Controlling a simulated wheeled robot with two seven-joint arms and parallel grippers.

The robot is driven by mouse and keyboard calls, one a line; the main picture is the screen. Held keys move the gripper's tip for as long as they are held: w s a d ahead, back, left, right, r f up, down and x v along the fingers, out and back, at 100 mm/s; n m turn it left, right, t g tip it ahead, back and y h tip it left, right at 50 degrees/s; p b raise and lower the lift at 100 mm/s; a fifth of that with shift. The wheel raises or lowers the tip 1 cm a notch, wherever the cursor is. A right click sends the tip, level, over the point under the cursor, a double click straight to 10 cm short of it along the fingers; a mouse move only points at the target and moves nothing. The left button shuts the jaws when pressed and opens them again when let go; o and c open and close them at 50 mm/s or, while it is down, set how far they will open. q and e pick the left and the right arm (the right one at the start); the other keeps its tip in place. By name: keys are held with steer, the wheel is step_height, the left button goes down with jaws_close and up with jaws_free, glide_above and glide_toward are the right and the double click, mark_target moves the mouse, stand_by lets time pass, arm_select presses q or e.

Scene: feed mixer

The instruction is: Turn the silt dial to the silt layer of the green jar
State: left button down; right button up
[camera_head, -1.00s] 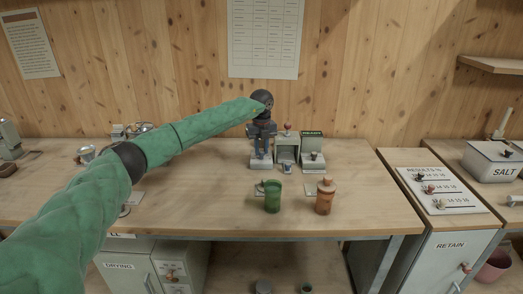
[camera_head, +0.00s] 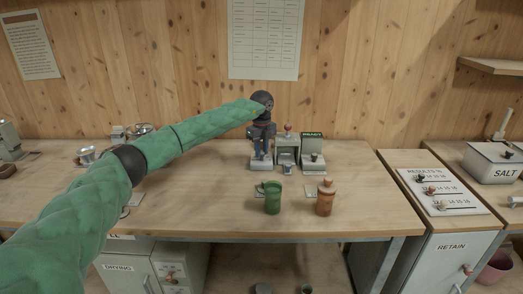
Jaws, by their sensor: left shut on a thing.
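The green jar (camera_head: 272,198) stands upright on the workbench, beside an orange jar with a lid (camera_head: 325,198). Its layers are too small to make out. The results panel (camera_head: 436,205) at right carries several knobs (camera_head: 429,190) on printed number scales. I cannot read which row is silt. My left gripper (camera_head: 261,154) points down over the left part of a small grey machine (camera_head: 287,150) at the back of the bench, behind the green jar. It is shut on a small part there, which its fingers hide. My right gripper is out of view.
A sign (camera_head: 312,134) tops the machine's right part. A white salt box (camera_head: 493,162) stands at far right. A retain cabinet (camera_head: 450,262) is below the panel. A printed chart (camera_head: 265,40) hangs above.

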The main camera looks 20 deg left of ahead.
arm_select(q)
steer(key=shift+f, duration=0.2)
steer(key=c, duration=1.2)
jaws_free()
steer(key=shift+c, duration=0.2)
steer(key=shift+r, duration=0.25)
